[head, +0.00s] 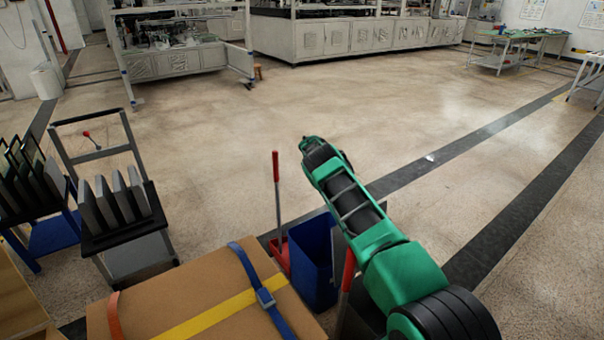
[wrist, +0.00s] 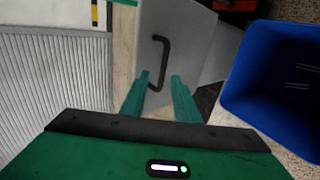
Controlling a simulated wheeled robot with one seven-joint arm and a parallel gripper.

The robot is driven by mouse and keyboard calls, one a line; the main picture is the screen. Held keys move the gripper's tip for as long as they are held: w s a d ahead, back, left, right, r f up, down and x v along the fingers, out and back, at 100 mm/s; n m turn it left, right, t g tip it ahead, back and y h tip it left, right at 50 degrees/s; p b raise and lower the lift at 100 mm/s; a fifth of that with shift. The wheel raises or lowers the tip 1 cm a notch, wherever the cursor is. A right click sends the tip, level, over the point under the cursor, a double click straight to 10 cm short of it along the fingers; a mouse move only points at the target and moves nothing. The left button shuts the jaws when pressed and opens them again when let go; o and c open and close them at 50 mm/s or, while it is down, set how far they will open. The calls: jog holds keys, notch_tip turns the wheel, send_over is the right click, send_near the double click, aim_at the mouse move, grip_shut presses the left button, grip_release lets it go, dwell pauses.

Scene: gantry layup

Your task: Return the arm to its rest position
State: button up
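My green arm (head: 400,270) reaches from the lower right of the head view up to the middle, above the floor. My gripper (wrist: 160,78) shows in the wrist view, with its two teal fingers apart and nothing visible held between them. Beyond the fingers is a pale grey panel (wrist: 185,25) with a dark handle (wrist: 158,62). I cannot tell whether the fingers touch it. In the head view the gripper cannot be made out.
A blue bin (head: 314,255) stands beside my arm; it also shows in the wrist view (wrist: 265,85). A strapped cardboard box (head: 190,285) is at lower left. A cart (head: 135,250) with grey panels stands further left. The floor ahead is clear.

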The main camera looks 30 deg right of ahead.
jog(key=shift+r, duration=0.1)
jog(key=s+d+r+n+t+y, duration=0.1)
jog(key=s+d+r, duration=0.1)
jog(key=r, duration=0.6)
jog(key=s+d+r+t, duration=0.1)
jog(key=s+r+t, duration=0.1)
jog(key=r, duration=0.6)
jog(key=s+a+r+n+t+y, duration=0.1)
jog(key=s+a+r+n+t, duration=0.1)
jog(key=s+r, duration=0.85)
jog(key=s+a+r+n+t, duration=0.2)
jog(key=s+a+r, duration=0.1)
jog(key=s, duration=0.4)
jog(key=s+a+r+n+t, duration=0.1)
jog(key=s+a+r, duration=0.25)
jog(key=s, duration=0.35)
jog(key=s+a+f+n+t, duration=0.1)
jog(key=s+a+f+n, duration=0.1)
jog(key=s+a, duration=0.2)
jog(key=s+a+f+n+t, duration=0.1)
jog(key=s+a, duration=0.3)
jog(key=s, duration=0.6)
jog(key=shift+s+a+f+n+t, duration=0.4)
jog(key=shift+f+t, duration=0.1)
jog(key=shift+f, duration=0.35)
